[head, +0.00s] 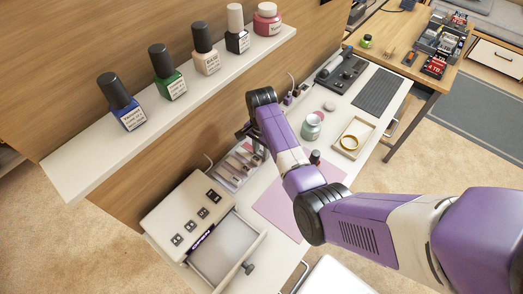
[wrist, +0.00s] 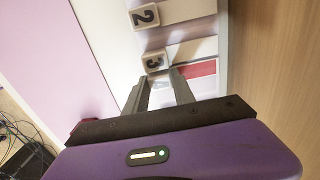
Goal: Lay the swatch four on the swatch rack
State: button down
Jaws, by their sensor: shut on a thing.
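The swatch rack (head: 226,183) is a pale tray of strips at the back of the desk, beside the wooden panel. In the wrist view its rows (wrist: 188,12) carry number blocks 2 and 3. My gripper (wrist: 158,76) is at the rack, just below block 3, with its fingers shut on a small pale end of a swatch. A red strip (wrist: 202,69) runs right from the fingertips and looks like the swatch four, but no number on it is readable. I cannot tell whether it touches the rack. In the head view my wrist partly hides the gripper (head: 256,152).
A white drawer unit (head: 187,207) with an open drawer stands left of the rack. A pink mat (head: 277,212) lies in front. A shelf (head: 75,172) with several polish bottles hangs above. A jar (head: 311,127) and a tray with a gold ring (head: 367,132) stand to the right.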

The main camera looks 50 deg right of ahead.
aim_at(261, 152)
jog(key=c, duration=1.1)
grip_release()
jog(key=shift+f, duration=0.1)
jog(key=shift+o, duration=0.2)
notch_tip(261, 152, up, 8)
jog(key=shift+f, duration=0.1)
